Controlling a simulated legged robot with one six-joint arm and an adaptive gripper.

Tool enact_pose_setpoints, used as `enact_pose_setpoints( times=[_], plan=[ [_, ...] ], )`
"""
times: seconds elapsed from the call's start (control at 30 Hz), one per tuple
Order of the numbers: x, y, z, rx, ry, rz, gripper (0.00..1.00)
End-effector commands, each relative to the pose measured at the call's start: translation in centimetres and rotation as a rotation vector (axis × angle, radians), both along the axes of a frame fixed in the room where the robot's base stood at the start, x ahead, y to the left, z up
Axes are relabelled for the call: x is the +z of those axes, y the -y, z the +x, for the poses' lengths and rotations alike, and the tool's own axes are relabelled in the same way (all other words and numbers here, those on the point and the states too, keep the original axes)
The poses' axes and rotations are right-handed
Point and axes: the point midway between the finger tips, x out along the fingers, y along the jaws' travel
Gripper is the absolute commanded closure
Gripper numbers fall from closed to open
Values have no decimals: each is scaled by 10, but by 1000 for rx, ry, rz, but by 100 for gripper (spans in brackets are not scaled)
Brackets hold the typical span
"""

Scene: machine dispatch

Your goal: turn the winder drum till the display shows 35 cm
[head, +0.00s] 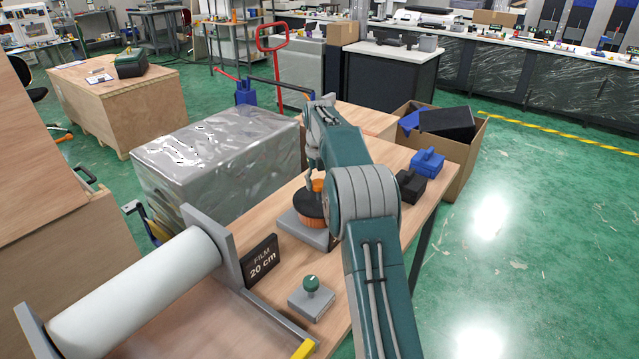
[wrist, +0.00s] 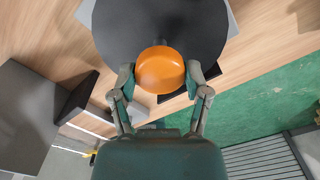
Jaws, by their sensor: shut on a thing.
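The winder drum (head: 309,203) has a dark top and an orange ribbed side and stands on a grey base on the wooden table. Its orange knob (wrist: 160,70) rises from the black disc (wrist: 115,25) in the wrist view. My gripper (wrist: 160,78) is shut on the orange knob, one finger on each side. In the head view my arm hides part of the drum. The black display (head: 261,262) reads "FILM 20 cm". A white film roll (head: 140,290) lies in a grey stand at the left.
A grey plate with a green knob (head: 311,283) sits near the front of the table. A black block (head: 410,186) and a blue block (head: 428,162) stand at the right. A wrapped box (head: 215,165) is behind. An open cardboard box (head: 462,175) is beyond the table's right edge.

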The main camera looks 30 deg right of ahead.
Motion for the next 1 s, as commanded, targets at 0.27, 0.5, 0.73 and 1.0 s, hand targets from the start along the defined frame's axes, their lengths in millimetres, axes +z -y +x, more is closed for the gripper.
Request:
enact_pose_setpoints(
  times=[0.27, 0.5, 0.73, 1.0],
  plan=[
    [1, -1, 2, 3, 9, 1, 5],
    [1, 0, 1, 2, 6, 0, 5],
    [7, 0, 1, 1, 7, -1, 5],
    [55, 0, 2, 2, 9, -1, 5]
  ],
)
